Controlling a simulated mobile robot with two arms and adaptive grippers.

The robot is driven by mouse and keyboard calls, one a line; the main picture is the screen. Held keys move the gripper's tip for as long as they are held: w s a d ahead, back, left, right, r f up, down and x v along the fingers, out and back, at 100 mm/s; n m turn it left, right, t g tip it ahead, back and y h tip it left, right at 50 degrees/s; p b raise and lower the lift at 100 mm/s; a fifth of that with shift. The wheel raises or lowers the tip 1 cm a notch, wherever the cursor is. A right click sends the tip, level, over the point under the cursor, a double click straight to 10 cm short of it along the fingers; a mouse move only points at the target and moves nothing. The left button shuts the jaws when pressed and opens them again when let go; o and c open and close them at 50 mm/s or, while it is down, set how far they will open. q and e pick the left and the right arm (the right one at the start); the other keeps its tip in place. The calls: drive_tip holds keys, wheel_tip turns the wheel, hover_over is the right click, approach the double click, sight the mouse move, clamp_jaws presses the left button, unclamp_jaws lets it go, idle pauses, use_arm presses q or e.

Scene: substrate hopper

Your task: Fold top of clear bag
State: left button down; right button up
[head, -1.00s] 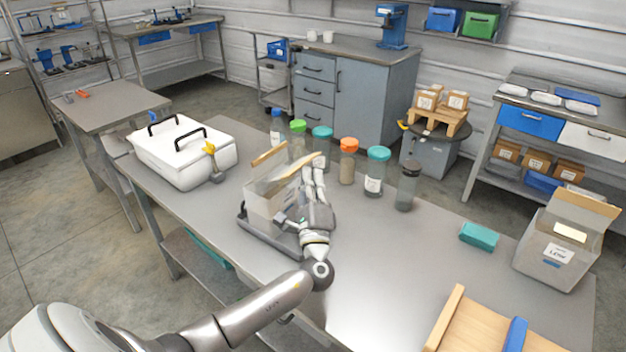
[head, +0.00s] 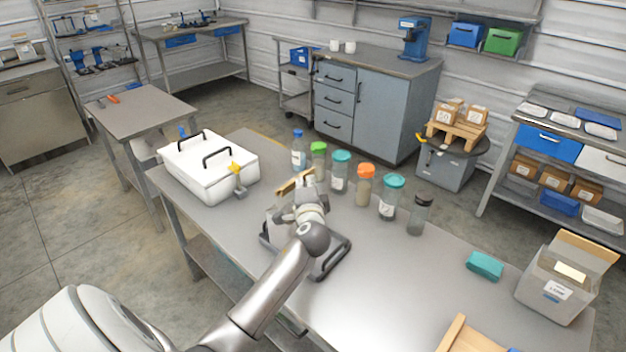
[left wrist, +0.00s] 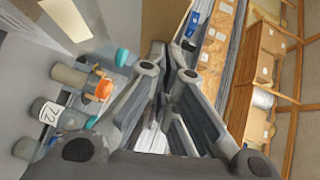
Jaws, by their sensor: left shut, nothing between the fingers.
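The bag (head: 278,217), a pale, box-shaped pouch with a tan strip (head: 293,184) along its top, stands on a dark tray (head: 336,262) in the head view. My left arm and gripper hide much of it. My left gripper (head: 308,188) is at the bag's top, on its right side; I cannot tell whether it touches. In the left wrist view its fingers (left wrist: 172,50) are together with nothing between them. A tan strip (left wrist: 66,16) shows at that view's upper left, perhaps the bag's top. My right gripper is not in view.
Several capped bottles (head: 365,185) stand behind the bag. A white lidded box (head: 207,172) is to its left. A teal block (head: 485,265), a second tan-topped bag (head: 552,292) and a wooden piece (head: 465,337) are to the right. The table (head: 400,280) between is clear.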

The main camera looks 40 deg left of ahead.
use_arm(q)
drive_tip(key=shift+a+p, duration=0.4)
drive_tip(key=shift+a, duration=0.45)
